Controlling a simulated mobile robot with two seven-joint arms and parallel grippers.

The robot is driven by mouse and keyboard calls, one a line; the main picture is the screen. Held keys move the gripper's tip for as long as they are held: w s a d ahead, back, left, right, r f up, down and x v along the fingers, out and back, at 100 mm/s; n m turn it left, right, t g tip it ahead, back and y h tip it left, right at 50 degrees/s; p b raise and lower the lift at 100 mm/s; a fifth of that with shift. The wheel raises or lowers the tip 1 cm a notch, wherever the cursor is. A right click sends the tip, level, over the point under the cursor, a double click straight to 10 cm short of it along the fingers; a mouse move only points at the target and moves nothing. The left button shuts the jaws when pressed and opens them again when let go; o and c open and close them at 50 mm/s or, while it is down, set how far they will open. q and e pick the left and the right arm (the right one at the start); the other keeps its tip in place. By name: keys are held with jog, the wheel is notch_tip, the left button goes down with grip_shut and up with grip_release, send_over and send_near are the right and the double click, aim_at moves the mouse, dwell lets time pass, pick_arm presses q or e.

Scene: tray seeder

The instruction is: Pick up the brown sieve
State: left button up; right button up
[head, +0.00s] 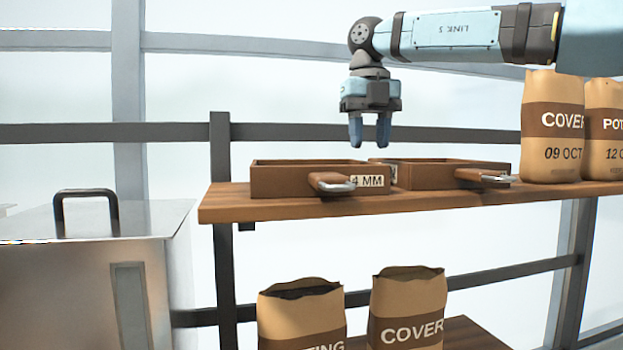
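Two brown sieves lie on the upper wooden shelf. The left brown sieve (283,181) is a shallow square frame with a "4 MM" label and a handle pointing to the front. The right brown sieve (427,175) is similar and sits just behind and beside it; its label is mostly hidden by the left sieve. My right gripper (370,143) points down above the shelf, over the gap between the two sieves. Its fingers are apart with nothing between them, and it touches neither sieve. My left gripper is not in view.
The wooden shelf (222,203) has paper bags (553,135) standing at its right end. More open-topped bags (407,308) stand on a lower shelf. A metal bin (85,275) with a black lid handle is at the left. Dark rails run behind the shelf.

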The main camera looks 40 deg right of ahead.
aim_at(369, 163)
jog(key=shift+s+a+f, duration=0.1)
jog(key=shift+f, duration=0.1)
jog(key=f, duration=0.1)
jog(key=f+p, duration=0.1)
jog(key=f, duration=0.2)
jog(key=shift+s+a+f+p, duration=0.15)
jog(key=shift+a+p, duration=0.1)
jog(key=shift+p, duration=0.05)
jog(key=shift+d+f, duration=0.1)
jog(key=shift+f, duration=0.2)
jog(key=shift+r, duration=0.1)
jog(key=shift+c, duration=1.1)
grip_shut()
